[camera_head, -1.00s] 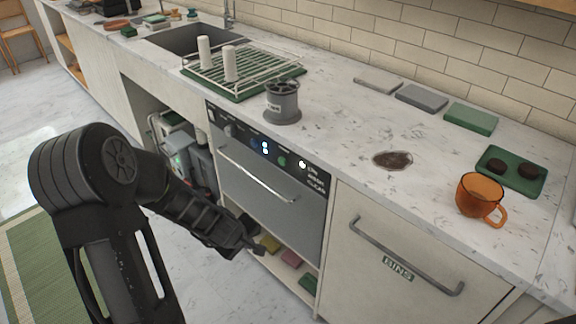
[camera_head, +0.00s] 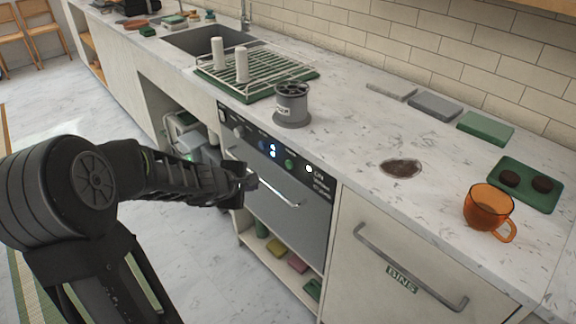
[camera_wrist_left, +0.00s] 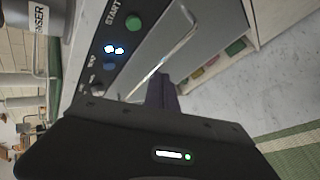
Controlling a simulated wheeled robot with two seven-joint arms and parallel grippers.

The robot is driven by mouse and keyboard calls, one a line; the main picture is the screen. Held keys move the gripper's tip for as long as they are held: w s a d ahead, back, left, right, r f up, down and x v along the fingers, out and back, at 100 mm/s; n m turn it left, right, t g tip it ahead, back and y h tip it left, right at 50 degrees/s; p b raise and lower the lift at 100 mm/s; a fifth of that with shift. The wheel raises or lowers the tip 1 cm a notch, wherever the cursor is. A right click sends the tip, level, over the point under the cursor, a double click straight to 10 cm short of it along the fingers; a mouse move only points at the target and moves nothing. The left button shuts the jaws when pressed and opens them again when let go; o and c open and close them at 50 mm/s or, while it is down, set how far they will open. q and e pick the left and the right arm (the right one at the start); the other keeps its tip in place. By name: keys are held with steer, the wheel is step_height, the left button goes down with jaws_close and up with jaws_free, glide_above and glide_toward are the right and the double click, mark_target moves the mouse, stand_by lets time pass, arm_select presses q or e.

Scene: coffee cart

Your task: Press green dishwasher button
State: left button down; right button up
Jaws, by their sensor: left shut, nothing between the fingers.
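The dishwasher (camera_head: 290,222) is built in under the counter, with a grey door and a bar handle. Its dark control panel runs along the top edge and carries the green button (camera_head: 289,164), which also shows in the left wrist view (camera_wrist_left: 134,22) next to the word START. My left gripper (camera_head: 250,181) is shut and empty, in front of the dishwasher door near the left end of the handle, lower and left of the green button. In the left wrist view its fingers (camera_wrist_left: 161,92) point toward the door and handle. My right gripper is not in view.
A grey rinser (camera_head: 291,106) stands on the counter above the panel, beside a dish rack (camera_head: 255,76). An open shelf with several coloured items lies below the dishwasher. The bins door (camera_head: 400,262) with its handle is at right. An orange mug (camera_head: 488,207) stands on the counter.

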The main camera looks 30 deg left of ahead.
arm_select(q)
steer(key=w+d, duration=0.2)
steer(key=w, duration=0.6)
steer(key=shift+w+d, duration=0.25)
steer(key=shift+d, duration=0.05)
steer(key=shift+w, duration=0.15)
stand_by(1.8)
steer(key=shift+w+d, duration=0.1)
steer(key=shift+w, duration=0.1)
steer(key=shift+w+d, duration=0.15)
steer(key=shift+w, duration=0.3)
stand_by(0.8)
stand_by(0.3)
steer(key=shift+s+a, duration=0.2)
steer(key=shift+s, duration=0.65)
steer(key=s, duration=0.1)
steer(key=s+a, duration=0.1)
steer(key=s, duration=0.2)
steer(key=shift+s+a+b, duration=0.25)
steer(key=shift+s+b, duration=0.15)
